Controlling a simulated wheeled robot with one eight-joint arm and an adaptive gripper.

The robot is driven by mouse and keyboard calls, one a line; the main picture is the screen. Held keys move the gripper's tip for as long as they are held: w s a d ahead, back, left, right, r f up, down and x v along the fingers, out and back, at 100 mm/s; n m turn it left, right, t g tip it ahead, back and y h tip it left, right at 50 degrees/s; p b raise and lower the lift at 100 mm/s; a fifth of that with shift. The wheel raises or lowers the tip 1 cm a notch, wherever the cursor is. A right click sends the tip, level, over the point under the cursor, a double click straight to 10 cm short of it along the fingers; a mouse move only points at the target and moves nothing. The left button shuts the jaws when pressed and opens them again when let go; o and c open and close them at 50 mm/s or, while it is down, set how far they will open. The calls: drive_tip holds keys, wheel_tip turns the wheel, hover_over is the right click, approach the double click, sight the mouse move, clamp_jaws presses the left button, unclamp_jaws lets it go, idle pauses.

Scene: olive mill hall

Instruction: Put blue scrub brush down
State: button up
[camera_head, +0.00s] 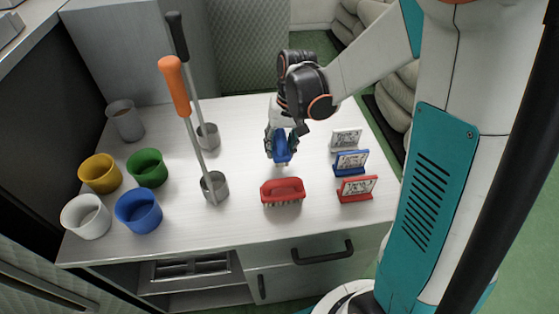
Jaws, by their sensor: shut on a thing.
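The blue scrub brush (281,150) is between the fingers of my gripper (282,148), over the middle right of the white table. My gripper points down and is shut on the brush. The fingers hide part of the brush, and I cannot tell whether its bristles touch the table. A red scrub brush (282,191) lies on the table just in front of it, towards the near edge, bristles down.
The table (245,217) has white, blue and red card stands (350,162) at right. Two upright ladles with orange (174,86) and black (177,36) handles stand left of my gripper. Blue (138,211), white, yellow, green and grey cups fill the left side.

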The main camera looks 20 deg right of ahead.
drive_tip(key=shift+f+b, duration=0.75)
drive_tip(key=shift+f, duration=1.9)
drive_tip(key=shift+f, duration=0.1)
drive_tip(key=o, duration=1)
drive_tip(key=shift+c, duration=0.2)
